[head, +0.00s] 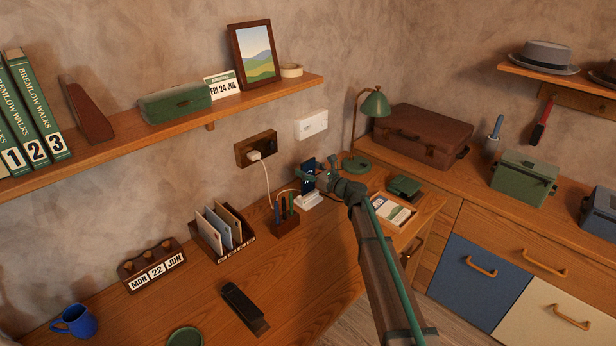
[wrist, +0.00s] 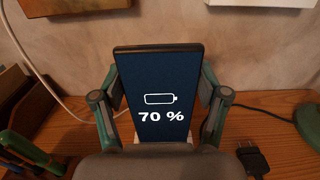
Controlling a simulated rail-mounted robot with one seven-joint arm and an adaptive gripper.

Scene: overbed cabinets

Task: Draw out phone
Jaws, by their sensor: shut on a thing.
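The phone (wrist: 158,85) stands upright in the wrist view, its dark blue screen showing a battery symbol and "70 %". My gripper (wrist: 160,108) is shut on it, with one finger against each side edge. In the head view the phone (head: 308,165) shows as a small dark slab between the fingers of my gripper (head: 313,176). A white charging stand (head: 309,200) is just below it on the desk. The phone's lower end is hidden in the wrist view, so I cannot tell whether it still touches the stand.
A white cable runs from the wall socket (head: 256,148) down towards the stand. A pen holder (head: 286,222) is close on the left, a green lamp (head: 374,105) behind right. A tray (head: 391,211) lies to the right. A black plug (wrist: 251,158) lies on the desk.

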